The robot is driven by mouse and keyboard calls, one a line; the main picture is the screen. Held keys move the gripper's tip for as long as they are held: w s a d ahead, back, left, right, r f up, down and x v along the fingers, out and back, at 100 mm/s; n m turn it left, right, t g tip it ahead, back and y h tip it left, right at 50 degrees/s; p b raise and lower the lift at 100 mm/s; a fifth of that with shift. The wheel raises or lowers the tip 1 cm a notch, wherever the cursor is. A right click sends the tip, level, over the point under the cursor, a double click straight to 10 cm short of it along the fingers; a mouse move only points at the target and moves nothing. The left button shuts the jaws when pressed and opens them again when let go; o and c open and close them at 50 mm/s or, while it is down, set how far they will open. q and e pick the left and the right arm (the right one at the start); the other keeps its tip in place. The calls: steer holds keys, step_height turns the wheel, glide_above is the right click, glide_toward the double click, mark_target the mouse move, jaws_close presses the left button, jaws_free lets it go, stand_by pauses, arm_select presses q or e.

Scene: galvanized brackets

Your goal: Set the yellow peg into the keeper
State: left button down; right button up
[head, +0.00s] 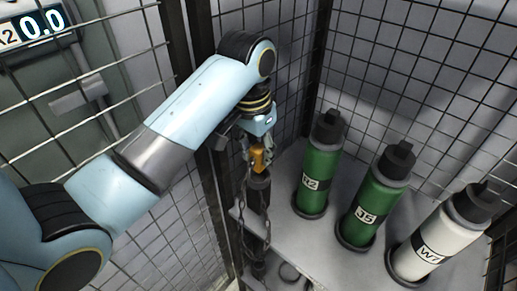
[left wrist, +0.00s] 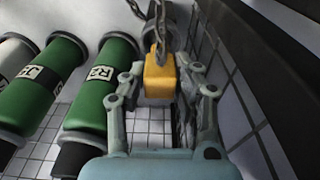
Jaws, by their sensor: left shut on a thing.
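The yellow peg (head: 257,158) is held in my left gripper (head: 258,152), which points down from the wrist at the end of the blue arm. In the left wrist view the peg (left wrist: 160,80) sits between the two fingers of my left gripper (left wrist: 161,88), with a chain fixed to it. A dark upright fitting (head: 259,190), which looks like the keeper, stands just below the peg at the shelf's left edge. I cannot tell whether the peg's lower end touches or enters it. My right gripper does not show.
A green cylinder (head: 314,170) marked R2, a green one (head: 370,210) marked J5 and a white one (head: 440,240) stand in ring holders on the grey shelf (head: 315,245). A chain (head: 243,205) hangs by the shelf edge. Mesh walls (head: 400,70) enclose the back and left.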

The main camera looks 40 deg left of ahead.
arm_select(q)
steer(key=shift+f, duration=0.15)
steer(key=shift+f, duration=0.15)
steer(key=shift+f+b, duration=0.5)
steer(key=shift+f, duration=1.1)
steer(key=c, duration=0.9)
jaws_free()
steer(key=shift+r, duration=0.15)
steer(key=r, duration=0.4)
steer(key=s+r, duration=0.1)
steer(key=r, duration=0.2)
steer(key=shift+r, duration=0.1)
